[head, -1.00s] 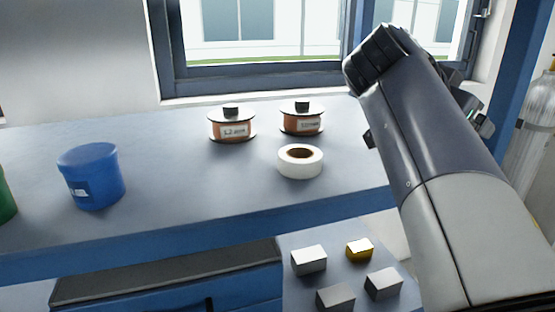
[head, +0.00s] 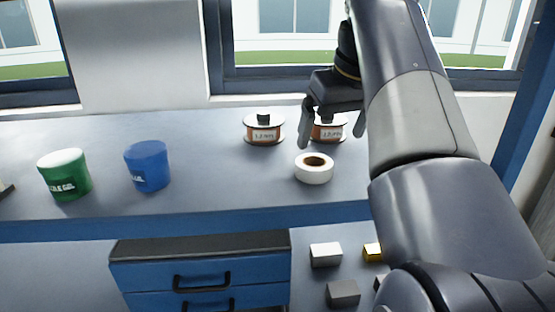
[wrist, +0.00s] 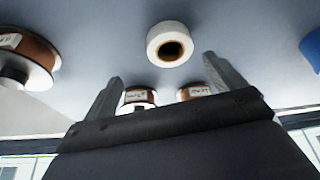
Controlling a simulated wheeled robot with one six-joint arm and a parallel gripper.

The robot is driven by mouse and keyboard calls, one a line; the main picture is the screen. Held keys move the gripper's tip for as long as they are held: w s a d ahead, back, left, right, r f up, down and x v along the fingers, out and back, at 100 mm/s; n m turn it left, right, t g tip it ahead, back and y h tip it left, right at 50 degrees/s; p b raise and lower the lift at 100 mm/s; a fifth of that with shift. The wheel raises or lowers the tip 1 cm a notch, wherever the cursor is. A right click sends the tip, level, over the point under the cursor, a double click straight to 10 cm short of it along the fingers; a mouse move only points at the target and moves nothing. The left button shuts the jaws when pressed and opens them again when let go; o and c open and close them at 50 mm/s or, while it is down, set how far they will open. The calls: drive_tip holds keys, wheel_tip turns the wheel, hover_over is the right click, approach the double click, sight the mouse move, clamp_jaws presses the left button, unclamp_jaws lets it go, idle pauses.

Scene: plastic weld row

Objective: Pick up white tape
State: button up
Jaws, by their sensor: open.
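The white tape (head: 313,169) is a roll lying flat on the grey bench top, its brown core hole facing up. In the wrist view the white tape (wrist: 168,40) is at the top middle, beyond the fingertips. My gripper (head: 332,140) is open and empty, above the bench behind the tape in the head view, in front of a copper wire spool. In the wrist view my gripper (wrist: 165,68) has its fingers spread, with the tape roughly centred between them and apart from both.
A copper spool (head: 264,129) and another spool (head: 330,129) stand behind the tape. The wrist view shows a further large spool (wrist: 27,58). Blue (head: 148,166) and green (head: 64,175) tubs stand to the left. Small blocks (head: 326,255) lie on a lower surface.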

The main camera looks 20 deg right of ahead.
sight(315, 162)
drive_tip(key=shift+w+a+r+n+y, duration=0.1)
drive_tip(key=shift+a+r+n+y, duration=0.25)
drive_tip(key=shift+a+n, duration=0.3)
drive_tip(key=shift+w+f, duration=0.15)
drive_tip(key=shift+f, duration=0.2)
drive_tip(key=shift+x, duration=3.4)
drive_tip(key=shift+s+d+f, duration=0.1)
drive_tip(key=shift+s+d, duration=0.1)
drive_tip(key=c, duration=1.1)
drive_tip(key=shift+p, duration=0.35)
